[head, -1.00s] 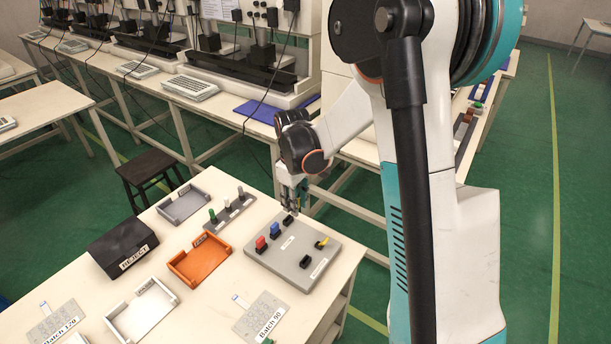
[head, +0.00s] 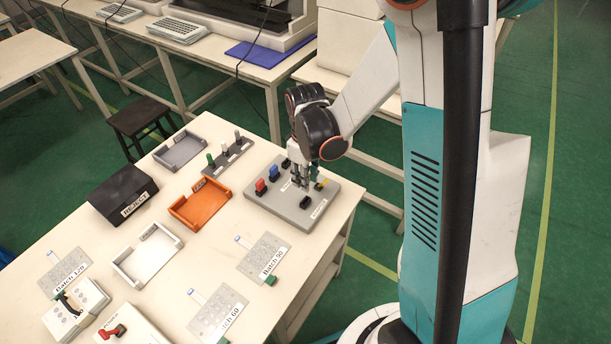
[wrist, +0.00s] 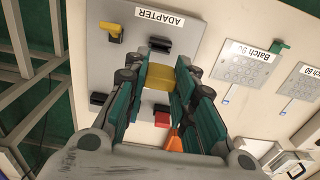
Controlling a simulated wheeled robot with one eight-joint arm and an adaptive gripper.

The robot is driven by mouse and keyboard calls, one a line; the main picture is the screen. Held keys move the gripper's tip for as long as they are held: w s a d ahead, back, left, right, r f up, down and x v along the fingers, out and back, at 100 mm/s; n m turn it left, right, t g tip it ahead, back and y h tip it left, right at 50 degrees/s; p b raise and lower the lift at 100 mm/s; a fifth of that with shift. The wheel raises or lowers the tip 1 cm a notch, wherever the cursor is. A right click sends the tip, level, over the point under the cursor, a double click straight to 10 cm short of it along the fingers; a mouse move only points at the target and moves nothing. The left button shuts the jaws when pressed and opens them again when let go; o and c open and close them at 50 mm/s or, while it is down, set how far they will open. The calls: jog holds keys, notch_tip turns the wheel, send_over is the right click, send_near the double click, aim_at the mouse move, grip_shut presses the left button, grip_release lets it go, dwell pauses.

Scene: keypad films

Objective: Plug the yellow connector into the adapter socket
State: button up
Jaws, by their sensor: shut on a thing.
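My gripper (wrist: 158,88) is shut on a yellow block (wrist: 158,78), which I take as the yellow connector. In the head view my gripper (head: 301,184) is low over the grey board (head: 282,207). The black adapter socket (wrist: 160,45) is beside the ADAPTER label (wrist: 160,17) and just beyond the held connector; in the head view this socket (head: 306,202) is just below the fingertips. I cannot tell whether connector and socket touch. A separate yellow lever-like piece (wrist: 115,31) stands on the board; it also shows in the head view (head: 322,184).
The board also holds a red connector (head: 260,186), a blue connector (head: 273,173) and another black socket (wrist: 100,98). An orange tray (head: 201,204) and a rack of pegs (head: 229,153) are to the left. A black REJECT box (head: 122,195) stands farther left.

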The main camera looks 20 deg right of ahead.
jog(key=shift+f+b, duration=2.35)
jog(key=shift+f, duration=0.5)
jog(key=shift+f+b, duration=1.3)
jog(key=shift+b, duration=0.2)
jog(key=o, duration=0.9)
jog(key=shift+r, duration=0.1)
notch_tip(320, 180, up, 12)
